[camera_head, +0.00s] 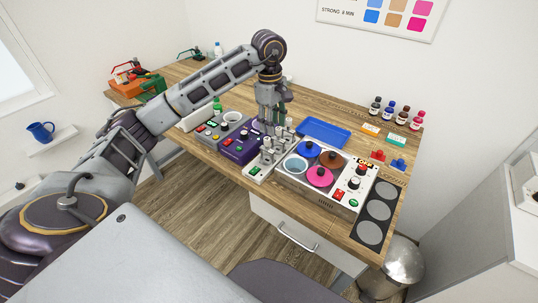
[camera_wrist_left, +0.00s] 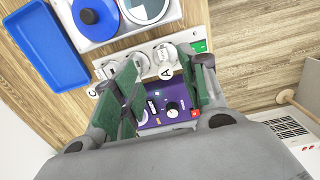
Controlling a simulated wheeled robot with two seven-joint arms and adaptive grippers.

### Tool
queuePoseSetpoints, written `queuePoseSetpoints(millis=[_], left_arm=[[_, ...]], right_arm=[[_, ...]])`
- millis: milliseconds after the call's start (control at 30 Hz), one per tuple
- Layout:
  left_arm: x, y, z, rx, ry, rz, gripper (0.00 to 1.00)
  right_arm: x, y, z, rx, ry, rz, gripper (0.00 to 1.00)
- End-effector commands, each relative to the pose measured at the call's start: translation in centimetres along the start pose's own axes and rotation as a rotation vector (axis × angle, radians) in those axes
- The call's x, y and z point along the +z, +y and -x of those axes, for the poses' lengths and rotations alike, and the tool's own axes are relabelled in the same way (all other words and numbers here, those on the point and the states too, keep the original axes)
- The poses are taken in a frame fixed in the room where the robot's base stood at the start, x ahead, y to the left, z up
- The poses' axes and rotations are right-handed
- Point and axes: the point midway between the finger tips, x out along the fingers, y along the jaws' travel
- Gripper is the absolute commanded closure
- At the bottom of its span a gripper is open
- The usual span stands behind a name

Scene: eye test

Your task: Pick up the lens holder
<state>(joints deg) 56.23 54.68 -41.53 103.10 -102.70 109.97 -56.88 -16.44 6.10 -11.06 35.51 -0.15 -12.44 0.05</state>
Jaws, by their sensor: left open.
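Several grey lens holders stand upright in a white rack (camera_head: 258,171), in front of and below my left gripper (camera_head: 272,122). In the left wrist view, a lens holder (camera_wrist_left: 164,54) by the letter A shows between the fingers of my left gripper (camera_wrist_left: 168,68). Another holder is beside it, and one near the letter C is partly hidden by the left finger. The gripper is open with green pads, pointing down over the rack and the purple unit (camera_wrist_left: 165,104). I cannot tell the height gap. Nothing shows held. My right gripper is not in view.
The purple unit (camera_head: 237,150) is left of the rack. A bath unit (camera_head: 342,193) with blue, brown and pink lids is right of it. A blue tray (camera_head: 322,132) lies behind.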

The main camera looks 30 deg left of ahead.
Motion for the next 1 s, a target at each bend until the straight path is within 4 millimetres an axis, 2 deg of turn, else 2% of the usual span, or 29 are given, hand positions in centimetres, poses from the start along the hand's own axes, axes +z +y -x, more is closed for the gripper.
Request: queuePoseSetpoints(millis=[33,167,567,767,1000], left_arm=[[-0.8,-0.1,0.4,-0.007,0.024,0.004,0.57],[-1.8,-0.4,0.8,-0.019,0.058,0.008,0.57],[-1.9,-0.4,0.7,-0.02,0.06,0.009,0.57],[-1.9,-0.4,-0.5,-0.021,0.059,0.009,0.57],[-2.1,-0.5,-3.1,-0.023,0.059,0.01,0.57]], right_arm=[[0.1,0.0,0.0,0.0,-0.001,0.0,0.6],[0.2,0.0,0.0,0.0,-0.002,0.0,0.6],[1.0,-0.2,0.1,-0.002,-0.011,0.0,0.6],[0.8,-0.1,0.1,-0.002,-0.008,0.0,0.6],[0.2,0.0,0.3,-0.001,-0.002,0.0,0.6]])
